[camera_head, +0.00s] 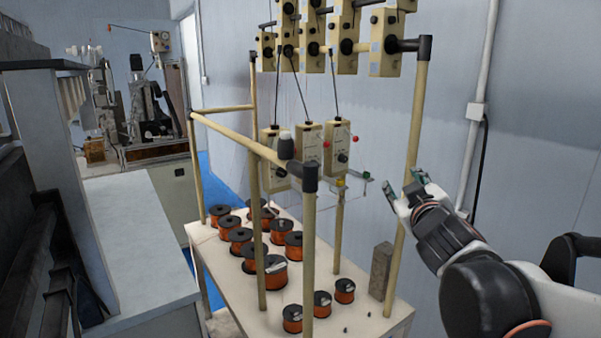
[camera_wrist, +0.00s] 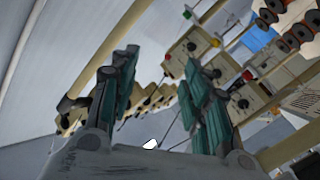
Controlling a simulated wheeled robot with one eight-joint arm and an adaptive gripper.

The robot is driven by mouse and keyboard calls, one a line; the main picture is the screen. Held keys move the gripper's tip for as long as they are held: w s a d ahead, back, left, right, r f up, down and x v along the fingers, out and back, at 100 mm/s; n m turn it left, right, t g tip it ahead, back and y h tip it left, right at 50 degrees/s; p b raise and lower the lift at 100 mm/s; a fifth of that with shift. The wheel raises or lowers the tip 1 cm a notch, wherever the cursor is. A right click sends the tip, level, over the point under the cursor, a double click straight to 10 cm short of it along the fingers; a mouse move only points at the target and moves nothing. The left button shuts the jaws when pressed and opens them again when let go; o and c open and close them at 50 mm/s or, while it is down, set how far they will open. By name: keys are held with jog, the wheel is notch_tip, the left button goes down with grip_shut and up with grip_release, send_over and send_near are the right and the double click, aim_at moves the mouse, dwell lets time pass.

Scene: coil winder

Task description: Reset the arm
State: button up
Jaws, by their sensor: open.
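My gripper (camera_head: 404,190) is at the right in the head view, raised beside the right post of the coil winder's frame (camera_head: 417,120). Its two fingers are apart with nothing between them. In the wrist view the open gripper (camera_wrist: 160,95) shows two green-padded fingers, with the winder's cream boxes behind them. My arm runs from the gripper down to the lower right of the head view.
A cream table (camera_head: 225,285) under the frame holds several copper wire spools (camera_head: 276,271) and a grey block (camera_head: 381,270). Tensioner boxes (camera_head: 309,148) hang on the frame. A grey counter (camera_head: 150,240) stands at left. A conduit (camera_head: 476,110) runs up the wall at right.

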jog(key=s+d+f+m+g+h+b, duration=0.25)
jog(key=s+f+m+g, duration=0.2)
jog(key=s+f, duration=0.75)
jog(key=s+a+f+g+y+b, duration=0.1)
jog(key=s+a+f+g+y, duration=0.1)
jog(key=s+f, duration=0.4)
jog(key=s+a+f+g+y+b, duration=0.1)
jog(key=s+a+f+g+y, duration=0.1)
jog(key=s+f, duration=0.4)
jog(key=shift+s+a+f+g, duration=0.25)
jog(key=shift+s+a+g, duration=0.25)
jog(key=shift+g, duration=0.35)
jog(key=shift+d+m, duration=0.1)
jog(key=shift+m, duration=0.15)
jog(key=shift+c, duration=0.2)
